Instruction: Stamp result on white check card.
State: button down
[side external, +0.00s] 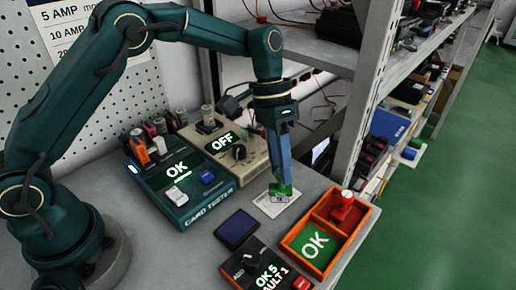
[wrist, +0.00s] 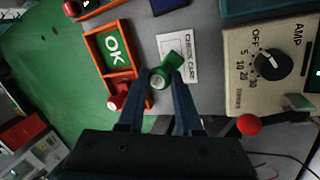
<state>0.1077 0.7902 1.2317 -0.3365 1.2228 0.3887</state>
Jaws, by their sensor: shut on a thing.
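The white check card (side external: 272,207) lies flat on the grey bench, and its printed "CHECK CARD" heading shows in the wrist view (wrist: 187,62). My gripper (side external: 281,184) points down over the card and is shut on a green stamp (side external: 280,190). In the wrist view the stamp (wrist: 172,62) sits between the fingertips and covers part of the card. The stamp looks tilted; I cannot tell whether its face touches the card. The card's surface under the stamp is hidden.
An orange tray (side external: 359,228) with a green OK compartment and a red stamp (side external: 343,205) stands to the right. A dark blue pad (side external: 237,229) and black fault box (side external: 258,268) are in front. The teal card tester (side external: 180,196) and beige OFF meter (side external: 228,152) stand left. A shelf post (side external: 358,110) rises behind.

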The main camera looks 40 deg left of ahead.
jog(key=shift+r, duration=2.5)
notch_tip(320, 180, up, 4)
send_over(272, 191)
jog(key=shift+n, duration=0.3)
jog(key=shift+s+d+f, duration=0.35)
jog(key=shift+d+f, duration=1.4)
jog(key=shift+d, duration=0.1)
jog(key=shift+s+d+f, duration=0.3)
jog(key=shift+d+f, duration=1.5)
jog(key=shift+d, duration=0.1)
jog(key=shift+s+d+f, duration=0.35)
jog(key=shift+d+f, duration=1.4)
jog(key=shift+d, duration=0.1)
jog(key=c, duration=0.6)
grip_release()
jog(key=shift+f, duration=0.1)
